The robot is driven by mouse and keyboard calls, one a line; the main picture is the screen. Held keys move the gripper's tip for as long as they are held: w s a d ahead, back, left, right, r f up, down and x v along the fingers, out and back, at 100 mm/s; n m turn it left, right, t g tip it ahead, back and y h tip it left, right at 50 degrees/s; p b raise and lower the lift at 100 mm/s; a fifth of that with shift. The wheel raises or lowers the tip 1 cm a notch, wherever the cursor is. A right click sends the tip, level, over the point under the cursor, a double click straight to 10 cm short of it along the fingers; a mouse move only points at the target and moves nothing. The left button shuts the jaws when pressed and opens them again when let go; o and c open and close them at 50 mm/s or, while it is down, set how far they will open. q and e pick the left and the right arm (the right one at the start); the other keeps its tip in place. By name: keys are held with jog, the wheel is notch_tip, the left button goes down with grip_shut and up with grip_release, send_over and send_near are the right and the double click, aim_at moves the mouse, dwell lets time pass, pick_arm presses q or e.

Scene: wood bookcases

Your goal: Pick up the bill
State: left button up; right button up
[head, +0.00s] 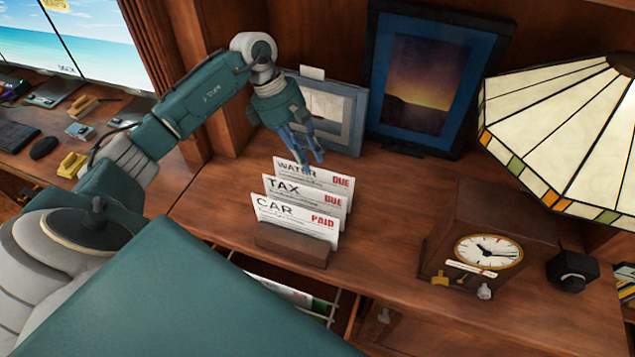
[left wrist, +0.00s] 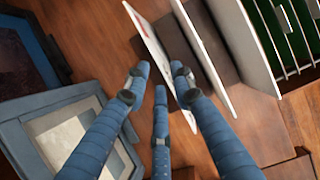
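Three white bills stand upright in a wooden holder (head: 291,245). The front bill (head: 295,218) reads CAR, PAID in red. The middle bill (head: 300,187) reads TAX, DUE. The back bill (head: 317,174) reads WATER, DUE. My left gripper (head: 312,160) is over the top of the WATER bill, fingers pointing down. In the left wrist view its blue fingers (left wrist: 161,75) are spread, with the WATER bill (left wrist: 150,42) between them and gaps on its sides. The TAX bill (left wrist: 200,50) and CAR bill (left wrist: 245,45) are to the right. My right gripper does not show.
A grey-blue picture frame (head: 352,115) stands close behind the gripper, with a dark sunset frame (head: 418,82) beside it. A wooden clock (head: 487,240) and stained-glass lamp (head: 570,130) are at the right. An open drawer with files (head: 285,290) is below the desk front.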

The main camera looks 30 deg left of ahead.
aim_at(321, 184)
pick_arm(q)
jog(key=p+x, duration=0.1)
jog(key=x, duration=0.3)
jog(key=shift+s+d, duration=0.15)
jog(key=shift+s, duration=0.05)
jog(key=p+x, duration=0.1)
jog(key=x, duration=0.3)
jog(key=shift+w+f, duration=0.1)
jog(key=shift+f, duration=0.05)
jog(key=shift+d+f+p, duration=0.2)
jog(key=shift+f+p, duration=0.1)
jog(key=shift+f, duration=0.25)
grip_shut()
